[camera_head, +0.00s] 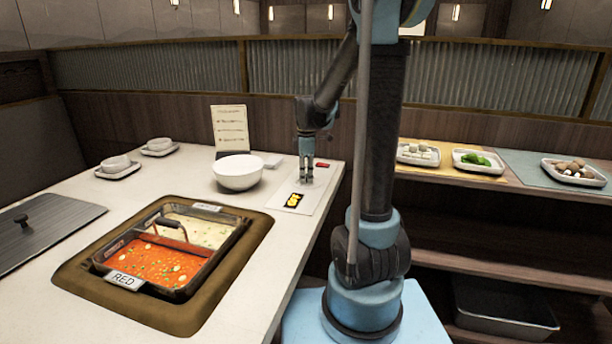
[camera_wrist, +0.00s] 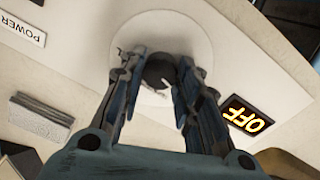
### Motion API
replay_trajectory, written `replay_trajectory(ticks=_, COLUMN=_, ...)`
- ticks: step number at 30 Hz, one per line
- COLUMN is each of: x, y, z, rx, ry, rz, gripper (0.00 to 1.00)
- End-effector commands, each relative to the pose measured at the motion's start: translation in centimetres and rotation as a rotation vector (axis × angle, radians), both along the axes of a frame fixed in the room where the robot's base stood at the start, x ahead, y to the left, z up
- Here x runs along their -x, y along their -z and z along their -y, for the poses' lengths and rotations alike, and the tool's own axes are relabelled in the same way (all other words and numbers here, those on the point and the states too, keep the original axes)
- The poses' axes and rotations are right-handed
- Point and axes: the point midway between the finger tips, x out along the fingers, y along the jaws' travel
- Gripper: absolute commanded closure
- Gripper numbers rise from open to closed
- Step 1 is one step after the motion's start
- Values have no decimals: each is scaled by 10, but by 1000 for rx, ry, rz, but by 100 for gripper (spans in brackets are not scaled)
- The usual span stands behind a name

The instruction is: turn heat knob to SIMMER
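The heat knob (camera_wrist: 158,72) is dark and round, on a pale disc (camera_wrist: 137,32) of the control panel in the wrist view. My gripper (camera_wrist: 159,68) has one finger on each side of the knob; whether the fingers touch it is unclear. The head view shows my gripper (camera_head: 306,180) pointing down over the panel (camera_head: 316,195), where it hides the knob. A dark display (camera_wrist: 246,115) with lit yellow letters reads OFF; it also shows in the head view (camera_head: 294,200). No SIMMER mark is readable.
A white bowl (camera_head: 238,176) stands left of my gripper, with a menu card (camera_head: 230,128) behind it. The two-part sauce pot (camera_head: 238,246) sits in the counter, nearer. A POWER label (camera_wrist: 22,30) is near the panel. Food trays (camera_head: 478,160) stand on a shelf at right.

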Motion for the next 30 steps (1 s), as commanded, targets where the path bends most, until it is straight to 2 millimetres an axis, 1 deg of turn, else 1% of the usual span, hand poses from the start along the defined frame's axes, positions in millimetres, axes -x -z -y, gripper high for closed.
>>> replay_trajectory(ticks=8, x=-1, y=0, z=0, rx=0, ry=13, rz=2, gripper=94)
replay_trajectory(ticks=14, x=-2, y=0, z=0, rx=1, ry=83, rz=3, gripper=94)
replay_trajectory(ticks=20, x=-2, y=-1, z=0, rx=2, ry=225, rz=3, gripper=93)
replay_trajectory(ticks=30, x=-4, y=-1, z=0, rx=1, ry=546, rz=4, gripper=93)
